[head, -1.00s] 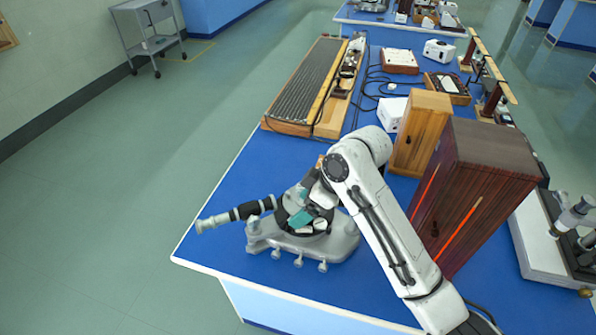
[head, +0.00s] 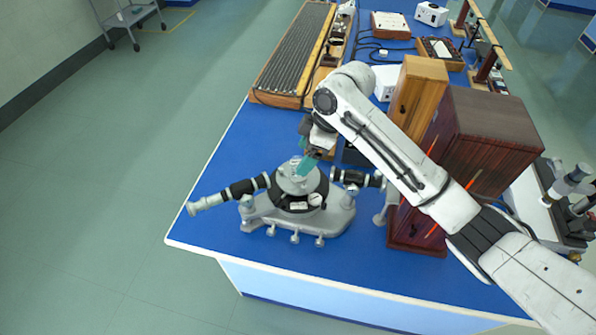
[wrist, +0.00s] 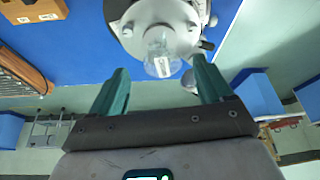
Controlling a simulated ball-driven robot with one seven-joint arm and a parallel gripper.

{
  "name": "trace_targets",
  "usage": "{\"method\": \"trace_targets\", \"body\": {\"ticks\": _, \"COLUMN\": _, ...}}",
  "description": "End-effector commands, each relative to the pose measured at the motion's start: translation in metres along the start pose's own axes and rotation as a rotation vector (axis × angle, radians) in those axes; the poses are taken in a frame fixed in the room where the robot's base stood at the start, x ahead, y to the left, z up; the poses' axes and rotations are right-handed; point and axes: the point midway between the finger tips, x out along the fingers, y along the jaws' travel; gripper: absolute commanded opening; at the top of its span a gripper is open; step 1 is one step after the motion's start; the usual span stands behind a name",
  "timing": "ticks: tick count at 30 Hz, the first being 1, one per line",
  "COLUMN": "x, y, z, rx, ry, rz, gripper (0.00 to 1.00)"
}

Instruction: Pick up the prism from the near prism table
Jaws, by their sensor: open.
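The spectrometer (head: 285,208) stands near the front left corner of the blue bench, with its round grey prism table (head: 290,185) on top. In the wrist view a clear glass prism (wrist: 162,58) shows at the near edge of the grey prism table (wrist: 150,20). In the head view the prism is too small and too covered to make out clearly. My gripper (head: 306,167) has teal fingers and reaches the table top from behind. In the wrist view my gripper (wrist: 160,75) is open, its fingers on either side of the prism in the picture. I cannot tell whether they touch it.
The spectrometer's telescope tubes (head: 228,195) and (head: 358,178) stick out left and right. A dark red wooden cabinet (head: 480,145) and a lighter wooden box (head: 416,95) stand to the right. A long ribbed apparatus (head: 297,55) lies behind. The front left bench top is clear.

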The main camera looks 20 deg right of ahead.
Motion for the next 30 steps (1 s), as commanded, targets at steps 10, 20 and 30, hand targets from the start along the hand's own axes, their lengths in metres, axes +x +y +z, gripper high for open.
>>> {"method": "trace_targets", "body": {"ticks": 10, "x": 0.033, "y": -0.002, "z": 0.003, "rx": 0.000, "ry": 0.000, "rz": 0.001, "gripper": 0.79}}
{"method": "trace_targets", "body": {"ticks": 20, "x": 0.051, "y": -0.002, "z": 0.001, "rx": 0.001, "ry": 0.000, "rz": 0.001, "gripper": 0.79}}
{"method": "trace_targets", "body": {"ticks": 30, "x": 0.050, "y": -0.002, "z": 0.001, "rx": 0.001, "ry": 0.000, "rz": 0.000, "gripper": 0.60}}
